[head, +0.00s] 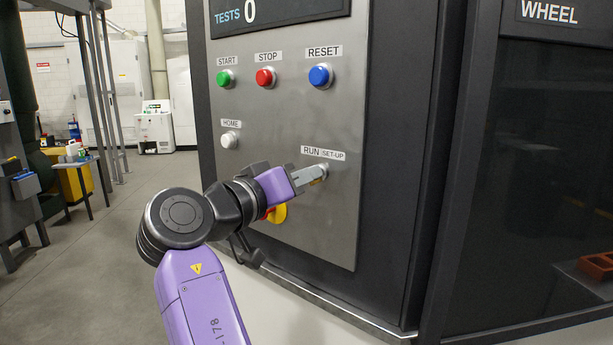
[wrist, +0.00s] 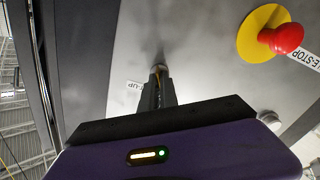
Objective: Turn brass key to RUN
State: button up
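The key switch (head: 323,171) sits on the grey panel just below the RUN and SET-UP labels (head: 322,152). My gripper (head: 312,175) reaches it from the left, its fingertips at the switch. The wrist view shows my gripper's fingers (wrist: 158,88) close together at the switch (wrist: 158,68), with a thin brass strip of the key between them. The fingers hide most of the key, so I cannot tell which label it points to.
The panel carries green START (head: 226,79), red STOP (head: 265,78), blue RESET (head: 320,75) and white HOME (head: 230,140) buttons. A red emergency stop on a yellow disc (wrist: 280,38) is below left of the switch, partly behind my arm in the head view.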

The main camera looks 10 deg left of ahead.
jog(key=o, duration=0.4)
jog(key=b+v, duration=0.2)
jog(key=v, duration=0.5)
jog(key=shift+s+a, duration=0.25)
jog(key=shift+s, duration=0.1)
